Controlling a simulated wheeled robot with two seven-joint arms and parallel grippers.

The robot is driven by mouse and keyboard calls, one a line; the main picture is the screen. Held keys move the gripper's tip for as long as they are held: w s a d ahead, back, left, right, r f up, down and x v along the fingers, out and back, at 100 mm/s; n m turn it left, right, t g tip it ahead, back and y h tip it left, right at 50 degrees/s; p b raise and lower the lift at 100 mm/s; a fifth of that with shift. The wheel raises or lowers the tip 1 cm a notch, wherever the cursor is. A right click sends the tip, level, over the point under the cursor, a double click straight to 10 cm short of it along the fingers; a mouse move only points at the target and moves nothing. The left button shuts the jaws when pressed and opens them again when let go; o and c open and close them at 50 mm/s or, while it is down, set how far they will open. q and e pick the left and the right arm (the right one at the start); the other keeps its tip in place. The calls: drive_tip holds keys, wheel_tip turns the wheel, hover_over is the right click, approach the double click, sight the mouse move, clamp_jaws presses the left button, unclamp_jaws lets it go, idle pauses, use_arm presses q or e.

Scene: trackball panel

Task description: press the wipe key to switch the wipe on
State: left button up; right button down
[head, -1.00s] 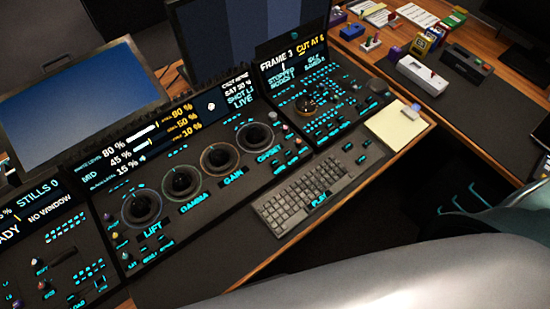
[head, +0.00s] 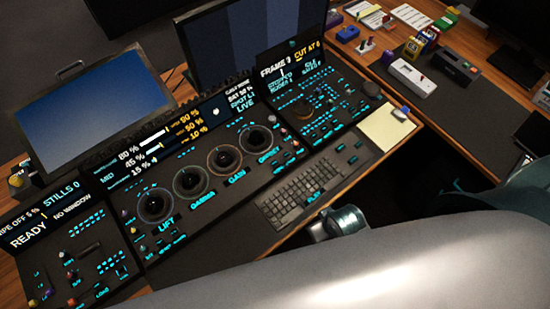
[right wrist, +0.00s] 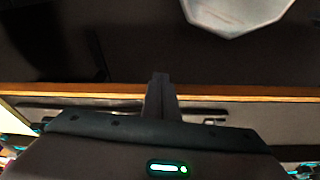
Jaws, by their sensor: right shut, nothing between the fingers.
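The left panel (head: 95,262) stands at the lower left of the head view. Its screen (head: 55,217) reads "...IPE OFF", a percentage, "STILLS 0", "READY" and "NO WINDOW". Small lit cyan keys and several knobs sit below the screen. The key labels are too small to tell which key is the wipe key. My right gripper (right wrist: 160,80) shows in the right wrist view with its fingers shut and nothing between them. It is apart from the keys, over a dark area and a wooden edge. My left gripper is not in view.
The middle panel (head: 190,222) has several trackballs. A keyboard (head: 300,193), a notepad (head: 388,128) and a right panel (head: 325,105) lie to its right. A blue monitor (head: 95,110) stands behind. My own pale arm covers the lower part of the head view.

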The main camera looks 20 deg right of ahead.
wheel_tip(320, 180, up, 4)
drive_tip(key=w, duration=0.1)
wheel_tip(320, 180, up, 14)
drive_tip(key=t+y+p, duration=0.2)
drive_tip(key=y+p, duration=0.1)
drive_tip(key=y, duration=0.4)
hover_over(278, 166)
drive_tip(key=shift+r, duration=0.1)
wheel_tip(278, 166, down, 7)
drive_tip(key=b, duration=0.5)
drive_tip(key=shift+d+r+b, duration=0.1)
drive_tip(key=shift+r+b, duration=0.1)
drive_tip(key=shift+b, duration=0.1)
drive_tip(key=shift+f+b, duration=0.55)
drive_tip(key=shift+f, duration=0.55)
drive_tip(key=shift+f, duration=0.1)
